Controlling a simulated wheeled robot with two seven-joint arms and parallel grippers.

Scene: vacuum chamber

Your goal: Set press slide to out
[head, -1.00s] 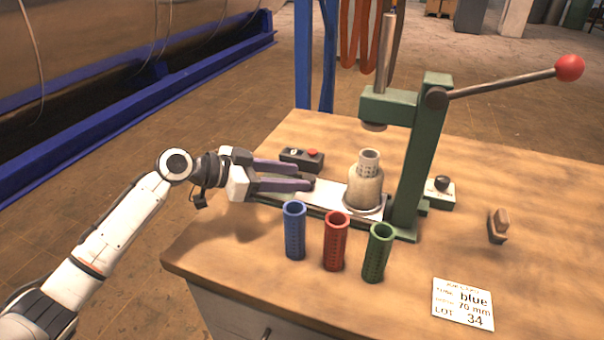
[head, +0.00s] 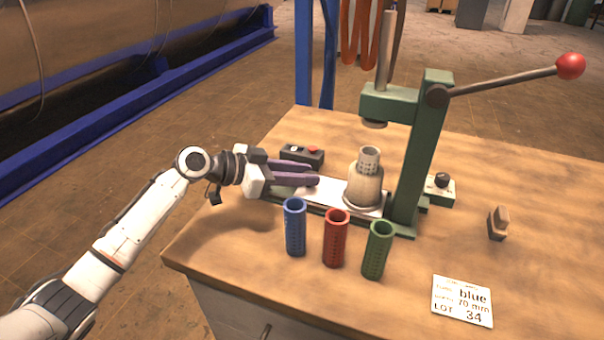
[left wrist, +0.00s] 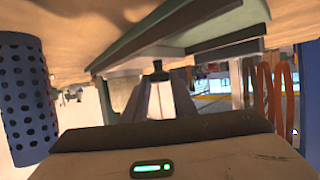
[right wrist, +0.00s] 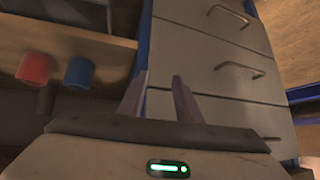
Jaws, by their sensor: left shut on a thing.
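The press slide (head: 327,193) is a pale flat plate in a dark track, running left from the green press (head: 432,150). A beige cup-shaped holder (head: 364,190) with a perforated sleeve (head: 369,158) stands on its right end, below the press ram (head: 375,122). My left gripper (head: 316,182) reaches over the plate from the left. In the left wrist view a small dark knob (left wrist: 158,71) shows between its fingertips, and the gripper is shut on it. My right gripper (right wrist: 164,80) shows only in the right wrist view, with its fingers apart and nothing between them.
Blue (head: 295,228), red (head: 335,240) and green (head: 377,250) perforated tubes stand in front of the slide. A dark button box (head: 302,155) lies behind it. The press lever has a red ball (head: 570,66). A label card (head: 462,301) lies front right. Drawers (right wrist: 215,60) face my right gripper.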

